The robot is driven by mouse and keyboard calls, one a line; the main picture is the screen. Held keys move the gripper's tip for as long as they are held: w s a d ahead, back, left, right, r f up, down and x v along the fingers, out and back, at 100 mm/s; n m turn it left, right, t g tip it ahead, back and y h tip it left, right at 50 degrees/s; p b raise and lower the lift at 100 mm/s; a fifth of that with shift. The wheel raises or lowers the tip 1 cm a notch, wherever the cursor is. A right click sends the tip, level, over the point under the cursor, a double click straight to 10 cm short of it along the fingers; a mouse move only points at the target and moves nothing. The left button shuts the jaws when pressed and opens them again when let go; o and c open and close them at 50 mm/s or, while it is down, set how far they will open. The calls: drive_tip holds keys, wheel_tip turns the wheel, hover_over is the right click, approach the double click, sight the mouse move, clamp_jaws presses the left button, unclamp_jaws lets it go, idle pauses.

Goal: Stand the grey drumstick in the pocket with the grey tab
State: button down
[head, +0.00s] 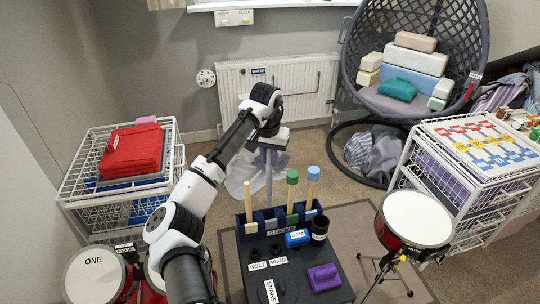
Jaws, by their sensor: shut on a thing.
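The grey drumstick (269,180) hangs upright below my gripper (270,146), which is shut on its upper part. The stick's lower end is at the dark blue stick holder (242,231), among its pockets. I cannot tell whether that end is inside a pocket or just above or behind one. A grey tab (258,216) shows on the holder's front, near the stick's lower end. A plain wooden stick (249,199) stands to the left. A green-topped stick (292,191) and a blue-topped stick (312,187) stand to the right.
The holder is on a dark table (241,271) with a blue block (297,238), a black cup (319,230) and a purple block (323,277). A drum (417,218) stands at right. A wire basket (128,207) stands left, a white rack (466,205) right.

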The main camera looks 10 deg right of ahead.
sight(267, 153)
drive_tip(key=shift+f+b, duration=2.3)
drive_tip(key=shift+f, duration=3.25)
drive_tip(key=c, duration=1.3)
unclamp_jaws()
drive_tip(key=shift+o, duration=0.2)
drive_tip(key=r, duration=0.4)
drive_tip(key=s+r, duration=0.1)
drive_tip(key=r, duration=0.4)
drive_tip(key=r+b, duration=0.1)
drive_tip(key=r, duration=0.3)
drive_tip(key=shift+s+a+r, duration=0.2)
drive_tip(key=shift+a+r, duration=0.15)
drive_tip(key=shift+a, duration=0.05)
